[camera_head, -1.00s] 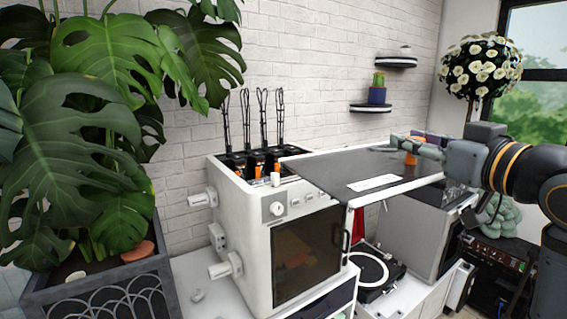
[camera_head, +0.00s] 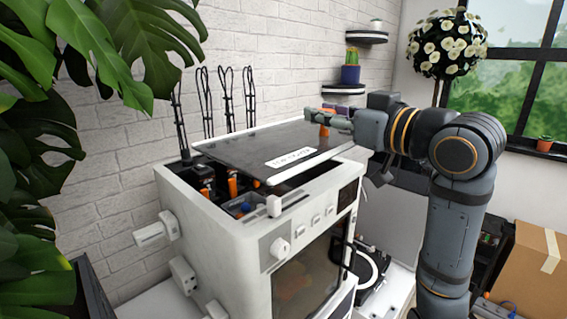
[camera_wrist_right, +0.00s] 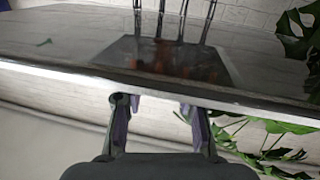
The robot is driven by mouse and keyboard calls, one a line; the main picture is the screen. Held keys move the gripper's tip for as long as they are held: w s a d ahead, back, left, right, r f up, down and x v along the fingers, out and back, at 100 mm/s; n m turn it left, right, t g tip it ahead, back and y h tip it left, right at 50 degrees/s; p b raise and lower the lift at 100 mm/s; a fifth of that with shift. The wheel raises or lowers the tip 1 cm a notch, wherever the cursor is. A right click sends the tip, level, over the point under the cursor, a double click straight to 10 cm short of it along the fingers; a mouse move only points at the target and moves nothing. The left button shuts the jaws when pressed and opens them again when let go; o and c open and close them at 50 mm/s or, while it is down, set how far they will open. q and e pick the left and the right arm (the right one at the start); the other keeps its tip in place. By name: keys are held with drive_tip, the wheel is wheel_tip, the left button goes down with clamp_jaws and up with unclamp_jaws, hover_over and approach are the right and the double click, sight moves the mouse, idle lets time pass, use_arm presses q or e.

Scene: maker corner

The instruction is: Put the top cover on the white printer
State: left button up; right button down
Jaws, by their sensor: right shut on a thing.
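The white printer (camera_head: 242,256) stands at the centre of the head view, its open top showing dark insides with orange parts. The top cover (camera_head: 250,152), a dark flat panel with a light rim and a white label, lies over the right and back part of the opening, slightly tilted. I cannot tell whether it touches the printer. My right gripper (camera_head: 326,121) is shut on the cover near an orange part on its right side. The wrist view shows the cover's edge (camera_wrist_right: 160,88) at the fingers (camera_wrist_right: 160,104). My left gripper is not in view.
A large leafy plant (camera_head: 30,160) stands close on the left. Black looped rods (camera_head: 228,100) rise behind the printer. A turntable (camera_head: 368,265) is at its right, and a cardboard box (camera_head: 530,275) is at far right. Wall shelves (camera_head: 365,38) hold small pots.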

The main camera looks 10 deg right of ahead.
drive_tip(key=w, duration=0.1)
drive_tip(key=w+f, duration=0.1)
drive_tip(key=w+d, duration=0.1)
drive_tip(key=shift+w+d+f+p, duration=0.1)
drive_tip(key=shift+w+f+p, duration=0.2)
drive_tip(key=shift+p, duration=0.1)
drive_tip(key=w, duration=0.1)
drive_tip(key=w+f, duration=0.1)
drive_tip(key=w, duration=0.1)
drive_tip(key=w+f+p, duration=0.1)
drive_tip(key=shift+w+d, duration=0.2)
drive_tip(key=shift+d, duration=0.2)
drive_tip(key=w+d+f+p, duration=0.2)
drive_tip(key=w+f, duration=0.3)
drive_tip(key=f, duration=0.4)
drive_tip(key=shift+f+p, duration=0.15)
drive_tip(key=shift+p, duration=0.25)
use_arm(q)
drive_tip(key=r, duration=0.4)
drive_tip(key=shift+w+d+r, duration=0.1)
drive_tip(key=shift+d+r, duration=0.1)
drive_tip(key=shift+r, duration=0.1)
use_arm(e)
drive_tip(key=c, duration=0.9)
unclamp_jaws()
drive_tip(key=shift+c, duration=0.2)
